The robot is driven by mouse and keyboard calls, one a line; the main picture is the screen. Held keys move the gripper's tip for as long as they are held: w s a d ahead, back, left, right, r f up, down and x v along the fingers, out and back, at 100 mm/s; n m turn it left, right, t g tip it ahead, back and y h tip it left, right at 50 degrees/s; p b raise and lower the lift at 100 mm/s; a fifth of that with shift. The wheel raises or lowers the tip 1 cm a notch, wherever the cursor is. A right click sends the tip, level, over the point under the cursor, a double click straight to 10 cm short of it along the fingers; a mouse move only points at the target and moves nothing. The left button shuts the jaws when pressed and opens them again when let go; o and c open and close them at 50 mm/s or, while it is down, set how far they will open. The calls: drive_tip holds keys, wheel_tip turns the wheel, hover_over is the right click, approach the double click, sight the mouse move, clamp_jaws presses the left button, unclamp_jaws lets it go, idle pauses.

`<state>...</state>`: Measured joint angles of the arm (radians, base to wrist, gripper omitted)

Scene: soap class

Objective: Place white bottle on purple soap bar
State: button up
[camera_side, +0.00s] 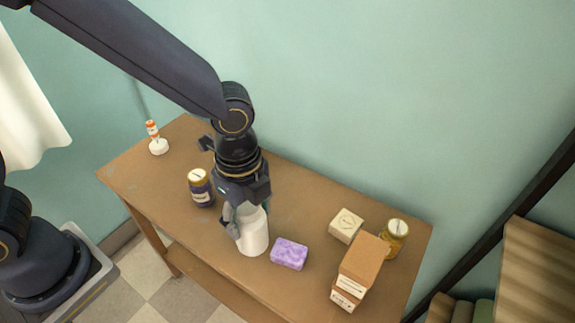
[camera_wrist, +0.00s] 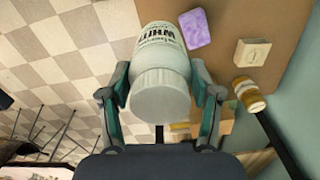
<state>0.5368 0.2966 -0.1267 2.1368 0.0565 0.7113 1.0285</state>
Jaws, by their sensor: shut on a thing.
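The white bottle (camera_side: 253,234) is upright in my gripper (camera_side: 245,212), near the front edge of the table. In the wrist view the bottle (camera_wrist: 160,72) sits between the two fingers (camera_wrist: 160,95), its white cap toward the camera and dark lettering on its side. My gripper is shut on it. I cannot tell whether its base touches the table. The purple soap bar (camera_side: 289,254) lies flat on the table just right of the bottle, apart from it in the picture, with nothing on it. It also shows beyond the bottle in the wrist view (camera_wrist: 195,28).
A dark jar with a gold lid (camera_side: 200,188) stands left of my gripper. A cream soap block (camera_side: 346,225), stacked brown boxes (camera_side: 358,266) and an amber jar (camera_side: 395,238) stand to the right. A small orange-and-white bottle (camera_side: 153,129) on a white disc (camera_side: 158,147) is far left.

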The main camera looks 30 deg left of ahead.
drive_tip(key=shift+w+d+f, duration=0.65)
drive_tip(key=shift+w+f, duration=0.55)
drive_tip(key=shift+f, duration=0.55)
drive_tip(key=shift+w+d+f, duration=0.65)
drive_tip(key=shift+w+f, duration=0.6)
drive_tip(key=shift+f, duration=0.45)
drive_tip(key=shift+w+d+f, duration=0.65)
drive_tip(key=shift+w+f, duration=0.55)
drive_tip(key=shift+f, duration=0.55)
drive_tip(key=shift+f, duration=0.15)
drive_tip(key=o, duration=1.4)
drive_tip(key=shift+c, duration=0.2)
